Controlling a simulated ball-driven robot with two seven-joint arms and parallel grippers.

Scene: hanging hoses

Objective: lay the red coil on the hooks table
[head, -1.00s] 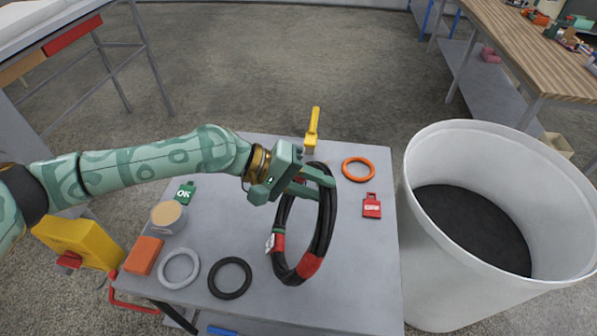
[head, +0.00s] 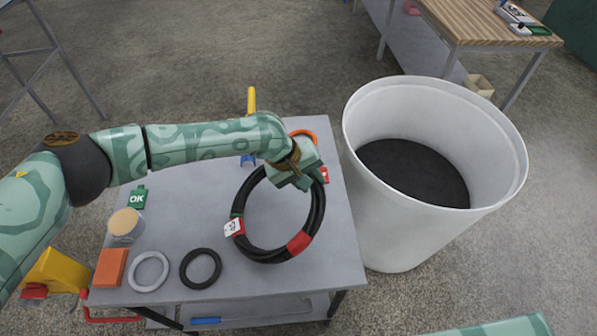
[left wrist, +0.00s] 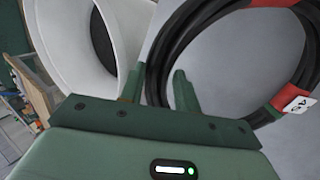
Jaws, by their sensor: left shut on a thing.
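The red coil (head: 300,242), a ring of black hose with red bands and a white tag, is held at its far side by my left gripper (head: 306,182). In the left wrist view the coil (left wrist: 158,60) passes between the two fingers (left wrist: 158,90). In the head view the ring shows wide and round over the right part of the grey table (head: 175,210). I cannot tell whether its lower side touches the top. My right gripper is not in view.
A green OK tag (head: 137,197), a lidded jar (head: 125,224), an orange block (head: 111,267), a grey ring (head: 148,286) and a black ring (head: 186,280) lie along the table's left and front. An orange ring (head: 304,134) is partly hidden. A white bin (head: 375,225) stands close right.

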